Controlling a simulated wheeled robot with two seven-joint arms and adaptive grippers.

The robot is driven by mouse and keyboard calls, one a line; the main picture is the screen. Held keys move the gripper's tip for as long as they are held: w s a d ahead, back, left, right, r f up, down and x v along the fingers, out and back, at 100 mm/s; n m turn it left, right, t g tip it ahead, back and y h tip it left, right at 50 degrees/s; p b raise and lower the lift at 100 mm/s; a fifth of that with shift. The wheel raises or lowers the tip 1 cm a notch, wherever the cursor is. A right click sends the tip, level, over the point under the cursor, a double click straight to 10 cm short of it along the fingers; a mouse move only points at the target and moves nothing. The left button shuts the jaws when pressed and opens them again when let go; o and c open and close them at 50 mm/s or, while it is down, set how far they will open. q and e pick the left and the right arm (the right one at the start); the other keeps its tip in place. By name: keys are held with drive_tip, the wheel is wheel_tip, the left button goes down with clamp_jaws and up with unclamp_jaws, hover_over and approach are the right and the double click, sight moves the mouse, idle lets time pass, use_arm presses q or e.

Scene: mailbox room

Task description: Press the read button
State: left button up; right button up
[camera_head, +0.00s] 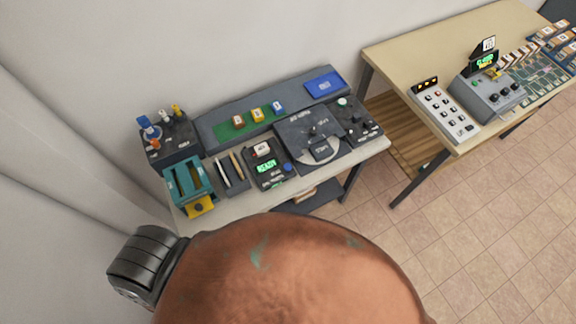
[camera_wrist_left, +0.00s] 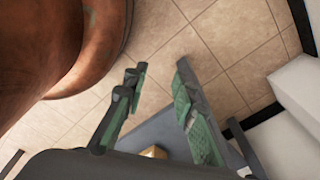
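A small dark device (camera_head: 268,167) with a green READY display (camera_head: 267,167) sits at the front of the near table. A blue round button (camera_head: 288,167) is at its right side, and a white tile with a red mark (camera_head: 261,149) is above the display. The labels are too small to tell which part is the read button. My left gripper (camera_wrist_left: 160,70) is open and empty in the left wrist view, its green-padded fingers apart over the floor. It is not visible in the head view, nor is my right gripper.
The near table (camera_head: 372,150) also holds a teal holder (camera_head: 187,180), a dark dial panel (camera_head: 328,130) and a green mat (camera_head: 232,129) with several small blocks. A second table (camera_head: 410,50) with control boxes stands at right. Tiled floor (camera_head: 400,240) is clear between.

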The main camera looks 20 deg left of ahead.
use_arm(q)
clamp_jaws()
idle(1.3)
